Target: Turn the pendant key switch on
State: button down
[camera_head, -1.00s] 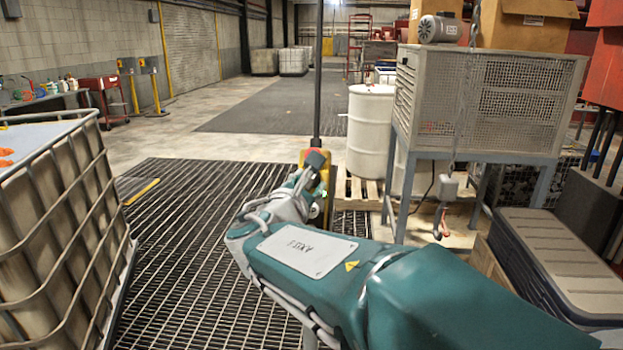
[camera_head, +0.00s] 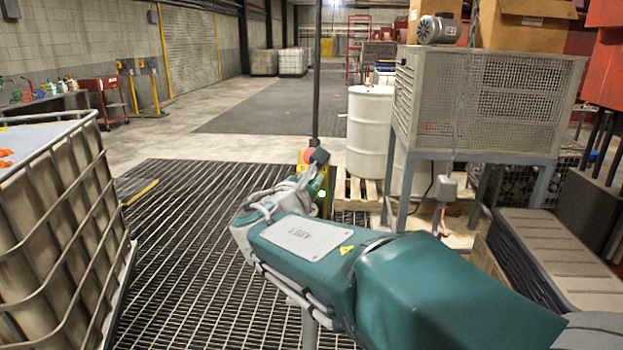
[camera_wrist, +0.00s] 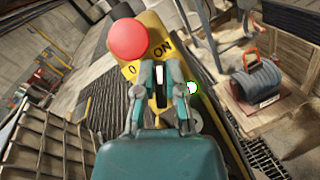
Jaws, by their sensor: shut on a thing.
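The yellow pendant box (camera_wrist: 152,25) fills the upper middle of the wrist view, tilted, with a round red button (camera_wrist: 128,39) and the marks "0" and "ON". My gripper (camera_wrist: 160,70) is at its face just below these marks, with both fingers closed around the key switch. A lit green lamp (camera_wrist: 192,88) is right of the fingers. In the head view the pendant (camera_head: 325,203) hangs on a dark pole, partly covered by my gripper (camera_head: 318,160).
A caged tank (camera_head: 60,230) stands at the left. A white drum (camera_head: 369,130) on a pallet and a mesh cabinet (camera_head: 480,100) stand at the right. Dark cases (camera_head: 570,250) are at the lower right. The floor grating (camera_head: 190,250) between is clear.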

jog(key=shift+f, duration=0.2)
jog(key=c, duration=0.7)
grip_release()
jog(key=shift+w, duration=0.1)
jog(key=v, duration=1.2)
jog(key=shift+a, duration=0.15)
jog(key=s+d+f+m+g, duration=0.4)
jog(key=d+f+m, duration=0.15)
jog(key=d, duration=0.25)
jog(key=s+d+f+m+g, duration=0.4)
jog(key=d+m, duration=0.2)
jog(key=d, duration=0.2)
jog(key=s+f+m+g+y, duration=0.1)
jog(key=s+f+m+y, duration=0.1)
jog(key=s+m, duration=0.1)
jog(key=s+f+m+g+y, duration=0.1)
jog(key=s+f+m+y, duration=0.2)
jog(key=m, duration=0.3)
jog(key=s+f+m+y, duration=0.2)
jog(key=s+m, duration=0.3)
jog(key=shift+s+f+g, duration=0.15)
jog(key=shift+f+g, duration=0.05)
jog(key=shift+g, duration=0.2)
